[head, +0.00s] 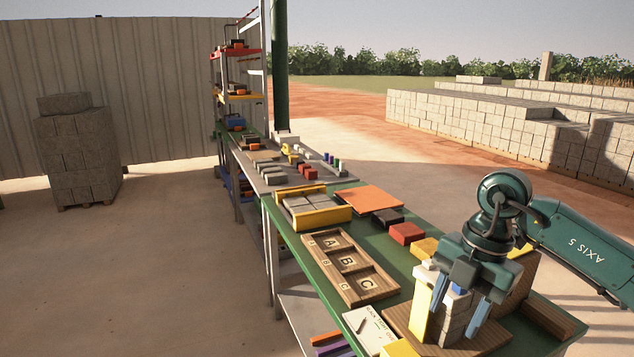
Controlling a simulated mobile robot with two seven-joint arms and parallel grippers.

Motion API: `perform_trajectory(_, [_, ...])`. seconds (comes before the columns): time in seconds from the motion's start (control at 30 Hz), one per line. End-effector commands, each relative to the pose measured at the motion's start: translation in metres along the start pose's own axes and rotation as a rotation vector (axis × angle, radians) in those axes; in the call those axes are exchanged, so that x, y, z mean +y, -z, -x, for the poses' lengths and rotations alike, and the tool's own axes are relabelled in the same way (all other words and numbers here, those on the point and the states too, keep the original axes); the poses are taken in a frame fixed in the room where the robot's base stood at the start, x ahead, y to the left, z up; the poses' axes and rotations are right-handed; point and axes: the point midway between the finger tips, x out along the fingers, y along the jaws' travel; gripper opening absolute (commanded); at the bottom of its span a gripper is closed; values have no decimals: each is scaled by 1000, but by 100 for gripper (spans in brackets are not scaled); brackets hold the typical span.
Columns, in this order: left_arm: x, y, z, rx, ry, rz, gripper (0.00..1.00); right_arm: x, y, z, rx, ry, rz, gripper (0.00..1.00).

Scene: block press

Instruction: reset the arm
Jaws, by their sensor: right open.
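My right gripper (455,320) is at the lower right, on a dark green arm that comes in from the right edge. Its two blue fingers point down and stand apart, so it is open. The fingers are on either side of a small grey block stack (450,328), or just in front of it; I cannot tell whether they touch it. A pale yellow upright piece (419,308) stands at the left of the stack. The gripper body hides part of the stack's top. My left gripper is not in view.
A green bench (300,260) carries a wooden lettered tray (333,271), a yellow-sided box of grey blocks (322,221), an orange plate (370,197) and a red block (406,232). A wooden box stands right of the gripper.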

Motion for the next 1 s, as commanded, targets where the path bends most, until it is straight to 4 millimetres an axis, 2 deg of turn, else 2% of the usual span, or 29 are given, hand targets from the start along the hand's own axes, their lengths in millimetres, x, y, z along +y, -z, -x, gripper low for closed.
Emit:
perform_trajectory(0.03, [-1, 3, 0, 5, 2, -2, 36, 7, 21, -18, 92, -26, 67, 49])
perform_trajectory(0.1, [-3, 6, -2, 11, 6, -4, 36, 17, 54, -39, 236, -91, 161, 49])
perform_trajectory(0.23, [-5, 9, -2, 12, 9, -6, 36, 35, 130, -66, 566, -287, 310, 49])
perform_trajectory(0.33, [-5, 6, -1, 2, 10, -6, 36, 46, 183, -68, 824, -506, 347, 49])
perform_trajectory(0.4, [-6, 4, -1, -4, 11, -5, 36, 54, 208, -61, 978, -677, 317, 49])
perform_trajectory(0.47, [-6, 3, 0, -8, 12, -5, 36, 60, 221, -53, 1086, -830, 253, 49])
perform_trajectory(0.57, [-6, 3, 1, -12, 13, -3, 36, 69, 222, -41, 1206, -1077, 73, 49])
perform_trajectory(0.67, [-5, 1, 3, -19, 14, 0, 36, 73, 203, -42, 1241, -1290, -187, 49])
perform_trajectory(0.73, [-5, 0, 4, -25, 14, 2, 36, 71, 181, -54, 1213, -1400, -405, 49])
perform_trajectory(0.87, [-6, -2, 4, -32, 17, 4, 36, 48, 136, -102, 1063, -1487, -846, 49])
perform_trajectory(0.97, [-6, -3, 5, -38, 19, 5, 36, 12, 111, -157, 888, -1435, -1177, 49])
perform_trajectory(1.0, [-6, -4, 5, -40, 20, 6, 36, -6, 105, -180, 816, -1388, -1292, 49])
